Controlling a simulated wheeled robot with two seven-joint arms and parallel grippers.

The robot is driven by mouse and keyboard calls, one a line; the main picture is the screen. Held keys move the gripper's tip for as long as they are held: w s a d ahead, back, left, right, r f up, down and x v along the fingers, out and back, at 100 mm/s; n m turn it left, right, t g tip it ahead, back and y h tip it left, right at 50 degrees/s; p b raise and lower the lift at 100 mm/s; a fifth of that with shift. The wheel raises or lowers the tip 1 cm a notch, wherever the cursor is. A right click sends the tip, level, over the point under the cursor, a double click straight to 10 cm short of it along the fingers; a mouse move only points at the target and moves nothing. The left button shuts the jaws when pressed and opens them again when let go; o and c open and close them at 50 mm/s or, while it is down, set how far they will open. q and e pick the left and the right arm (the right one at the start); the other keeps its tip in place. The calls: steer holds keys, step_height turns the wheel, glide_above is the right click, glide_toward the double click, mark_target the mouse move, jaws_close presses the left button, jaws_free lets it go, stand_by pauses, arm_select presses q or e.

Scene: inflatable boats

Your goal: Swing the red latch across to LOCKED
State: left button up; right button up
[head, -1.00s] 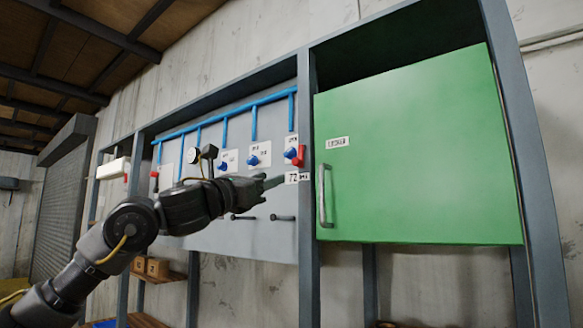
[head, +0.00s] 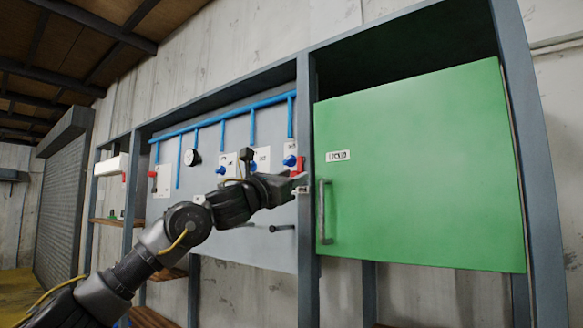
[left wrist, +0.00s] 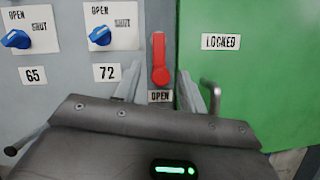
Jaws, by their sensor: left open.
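The red latch (left wrist: 160,59) hangs upright on the grey post in the left wrist view, with its round end low, just above an OPEN label (left wrist: 160,96). It also shows in the head view (head: 299,165), partly hidden by my gripper. A LOCKED label (left wrist: 220,42) is on the green door (left wrist: 250,80) to its right. My left gripper (left wrist: 171,82) is open, one finger on each side of the latch's lower end in the picture; I cannot tell if either touches it. In the head view the left gripper (head: 298,183) is at the post. My right gripper is not in view.
The green door has a vertical grey handle (head: 322,212) close to the right of my left gripper. The grey panel on the left carries blue valve knobs (left wrist: 105,35), number labels and dark pegs (head: 282,228). Blue pipes (head: 222,116) run along its top.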

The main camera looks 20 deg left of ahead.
arm_select(q)
steer(key=shift+w+d, duration=0.1)
steer(key=shift+w, duration=0.1)
jaws_close()
stand_by(0.3)
